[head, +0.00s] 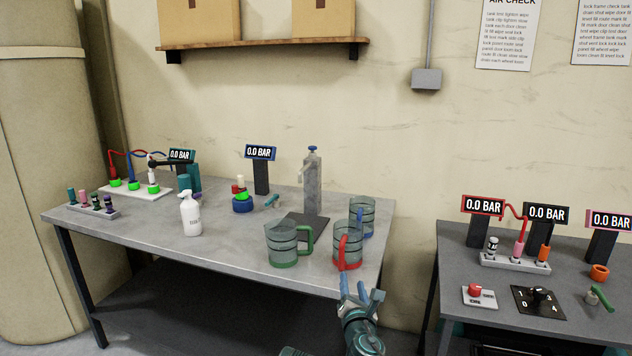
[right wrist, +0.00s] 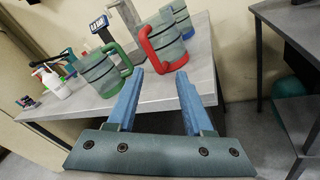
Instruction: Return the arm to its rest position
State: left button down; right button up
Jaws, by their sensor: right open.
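My right gripper (head: 362,292) is in front of the left table's front right corner in the head view. In the right wrist view its two blue fingers (right wrist: 158,95) stand apart with nothing between them. The clear jug with a red base and handle (head: 347,247) stands upright just beyond the fingertips, apart from them as far as I can tell. In the right wrist view this red-handled jug (right wrist: 165,42) is ahead of the fingers. My left gripper is not in view.
A green-handled jug (head: 283,246) and a blue-handled jug (head: 362,214) stand near the red one on the grey table (head: 240,258). A spray bottle (head: 191,215) stands further left. A second table (head: 458,255) with displays and dials is at right, across a gap.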

jog(key=s+d+f+m+g+h, duration=0.4)
jog(key=s+f+m+g, duration=0.35)
jog(key=f+m, duration=0.65)
jog(key=s+a+f+m+g+y, duration=0.1)
jog(key=s+a+f+m+g, duration=0.1)
jog(key=s+m+g, duration=0.3)
jog(key=s+a+f+m+g+y, duration=0.1)
jog(key=s+a+f+m+g, duration=0.15)
jog(key=s, duration=0.45)
jog(key=s+a+f+m+g+y, duration=0.1)
jog(key=s+a+f+m+g, duration=0.15)
jog(key=s+m, duration=0.3)
notch_tip(320, 180, up, 16)
jog(key=n+p, duration=0.1)
jog(key=p, duration=1.4)
jog(key=shift+s+p, duration=0.15)
jog(key=shift+p, duration=0.2)
